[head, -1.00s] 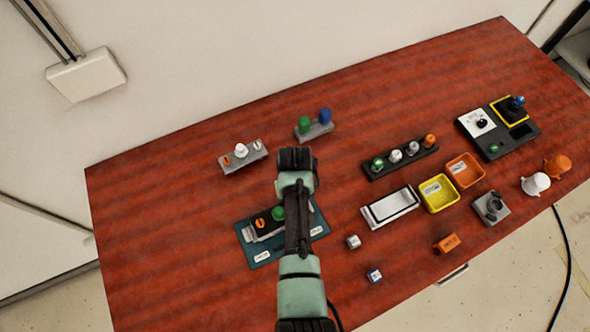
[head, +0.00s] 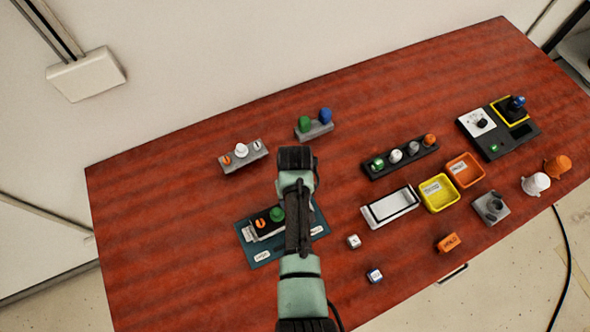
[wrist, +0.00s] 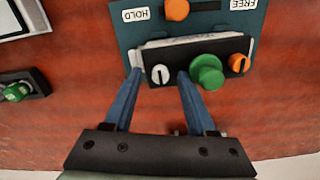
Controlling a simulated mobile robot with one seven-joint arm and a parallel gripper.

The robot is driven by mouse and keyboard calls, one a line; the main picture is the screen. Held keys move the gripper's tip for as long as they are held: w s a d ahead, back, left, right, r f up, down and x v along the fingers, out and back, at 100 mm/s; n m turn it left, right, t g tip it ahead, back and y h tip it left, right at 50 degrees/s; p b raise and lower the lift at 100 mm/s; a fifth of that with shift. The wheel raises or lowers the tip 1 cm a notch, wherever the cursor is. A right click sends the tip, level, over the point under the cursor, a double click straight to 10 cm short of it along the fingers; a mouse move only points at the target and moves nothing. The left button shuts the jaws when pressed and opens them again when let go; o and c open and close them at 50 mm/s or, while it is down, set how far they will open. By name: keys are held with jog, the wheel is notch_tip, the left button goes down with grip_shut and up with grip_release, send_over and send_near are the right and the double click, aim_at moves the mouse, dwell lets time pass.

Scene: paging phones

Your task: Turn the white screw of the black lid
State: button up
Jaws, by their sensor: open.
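The black lid (wrist: 216,68) lies on a pale block on a teal base plate (wrist: 131,37) in the wrist view. It carries the white screw (wrist: 160,74) with a dark slot, a green knob (wrist: 207,72) and an orange screw (wrist: 238,63). My gripper (wrist: 160,75) is open. Its two blue fingertips stand either side of the white screw, with a gap each side; whether they reach its height is unclear. In the head view my arm covers the white screw, while the lid's green knob (head: 277,214) and orange screw (head: 261,223) show.
The plate has HOLD and FREE labels and an orange knob (wrist: 177,9). A grey screw block (head: 243,157) sits farther back. The table's left end is clear.

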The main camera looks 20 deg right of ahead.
notch_tip(320, 180, up, 13)
jog(key=b, duration=0.1)
dwell(0.4)
jog(key=shift+f, duration=0.1)
dwell(0.3)
jog(key=w+r+t+h+b, duration=0.25)
jog(key=w+r+t, duration=0.65)
jog(key=w+r, duration=0.65)
jog(key=w+a+r+t+b, duration=0.1)
jog(key=a+r+t+b, duration=0.15)
jog(key=r+t, duration=0.75)
jog(key=s+a+r+t, duration=0.2)
jog(key=s+r, duration=0.3)
jog(key=r, duration=0.5)
jog(key=s+a+r+n+t+y+b, duration=0.1)
jog(key=s+a+r+t, duration=0.2)
jog(key=s+r, duration=0.3)
jog(key=s+a+r+n+t+y+b, duration=0.1)
jog(key=s+a+r+t, duration=0.2)
jog(key=r, duration=1.3)
jog(key=shift+s+a, duration=0.65)
jog(key=shift+s, duration=0.6)
jog(key=shift+y, duration=0.25)
